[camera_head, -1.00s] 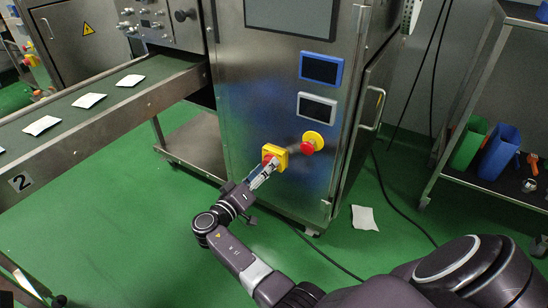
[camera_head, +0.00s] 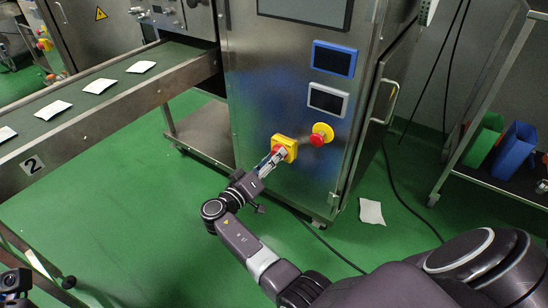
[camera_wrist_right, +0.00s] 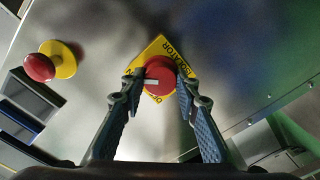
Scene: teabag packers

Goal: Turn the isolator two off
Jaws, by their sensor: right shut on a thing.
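The isolator is a red rotary knob on a yellow square plate (camera_head: 288,141) low on the front of the steel cabinet. In the right wrist view the red knob (camera_wrist_right: 159,76) has a white mark lying roughly horizontal, and the yellow plate with black lettering (camera_wrist_right: 158,48) sits behind it. My right gripper (camera_head: 277,156) reaches the knob from the front. In the right wrist view its two fingers (camera_wrist_right: 157,88) are closed against opposite sides of the knob. The fingers hide part of the lettering.
A red button on a round yellow base (camera_head: 321,134) is close to the right of the isolator. Two framed panels, blue (camera_head: 334,59) and white (camera_head: 327,100), are above. A conveyor marked 2 (camera_head: 33,165) carries white packets at left. A paper (camera_head: 371,211) lies on the green floor.

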